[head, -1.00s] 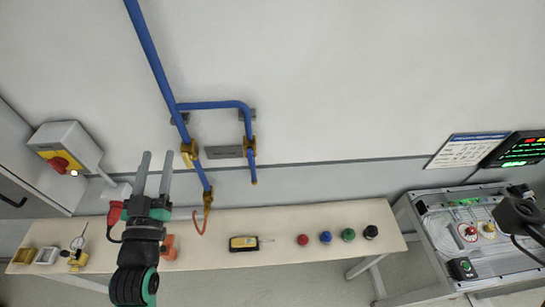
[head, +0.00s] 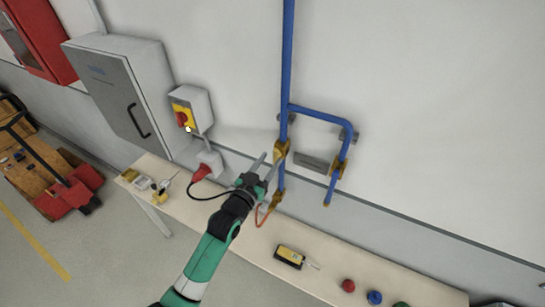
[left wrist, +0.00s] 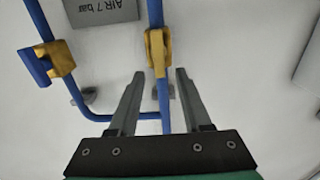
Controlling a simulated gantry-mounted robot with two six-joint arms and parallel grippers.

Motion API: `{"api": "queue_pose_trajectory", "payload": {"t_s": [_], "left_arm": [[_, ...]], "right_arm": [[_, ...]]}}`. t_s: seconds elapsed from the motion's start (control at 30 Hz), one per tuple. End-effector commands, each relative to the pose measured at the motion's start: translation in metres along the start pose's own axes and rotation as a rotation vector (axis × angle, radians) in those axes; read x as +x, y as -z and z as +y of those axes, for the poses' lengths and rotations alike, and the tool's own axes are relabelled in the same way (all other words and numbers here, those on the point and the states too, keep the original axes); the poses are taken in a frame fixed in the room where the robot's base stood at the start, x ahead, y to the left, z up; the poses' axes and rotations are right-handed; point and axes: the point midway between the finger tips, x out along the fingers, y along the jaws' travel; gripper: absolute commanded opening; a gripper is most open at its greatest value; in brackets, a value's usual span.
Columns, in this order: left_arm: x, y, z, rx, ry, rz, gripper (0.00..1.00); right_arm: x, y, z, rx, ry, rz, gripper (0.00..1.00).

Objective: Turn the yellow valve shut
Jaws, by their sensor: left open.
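A yellow valve (head: 281,150) sits on the main vertical blue pipe on the wall. In the left wrist view this valve (left wrist: 158,50) is ahead, near the middle, roughly in line with the gap between the fingers. Its yellow body looks elongated along the pipe. A second yellow valve (head: 337,170) is on the shorter branch pipe; it also shows at the left of the wrist view (left wrist: 54,62). My left gripper (head: 271,159) is open and empty, its fingers pointing up toward the main-pipe valve. I cannot tell any contact. My right gripper is out of view.
A grey "AIR 7 bar" plate (left wrist: 95,8) lies between the pipes. An orange hose (head: 262,215) hangs from a lower brass fitting (head: 277,199). Below are the bench (head: 245,240), a yellow-black meter (head: 289,257) and a red plug (head: 201,172) with cable. A switch box (head: 193,108) is left.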

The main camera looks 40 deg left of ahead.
Motion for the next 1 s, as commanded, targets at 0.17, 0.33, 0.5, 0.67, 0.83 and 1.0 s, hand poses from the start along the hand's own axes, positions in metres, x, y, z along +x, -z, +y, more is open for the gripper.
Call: {"api": "queue_pose_trajectory", "payload": {"t_s": [0.17, 0.33, 0.5, 0.67, 0.83, 1.0], "left_arm": [[0.020, 0.000, 0.000, 0.000, 0.000, 0.000, 0.49], [0.024, 0.000, 0.000, 0.000, 0.000, 0.001, 0.49], [0.024, 0.000, 0.000, 0.000, 0.000, 0.000, 0.43], [0.024, 0.000, 0.000, 0.000, 0.000, 0.000, 0.15], [0.024, 0.000, 0.000, 0.000, 0.000, 0.000, 0.00], [0.024, 0.000, 0.000, 0.000, 0.000, 0.000, 0.00]], "right_arm": [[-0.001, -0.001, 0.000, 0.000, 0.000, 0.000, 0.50], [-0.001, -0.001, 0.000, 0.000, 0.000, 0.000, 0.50], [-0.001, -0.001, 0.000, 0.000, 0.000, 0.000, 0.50], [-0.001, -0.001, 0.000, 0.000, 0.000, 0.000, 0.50], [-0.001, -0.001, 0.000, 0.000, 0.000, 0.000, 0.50], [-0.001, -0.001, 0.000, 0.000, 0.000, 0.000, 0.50]]}}
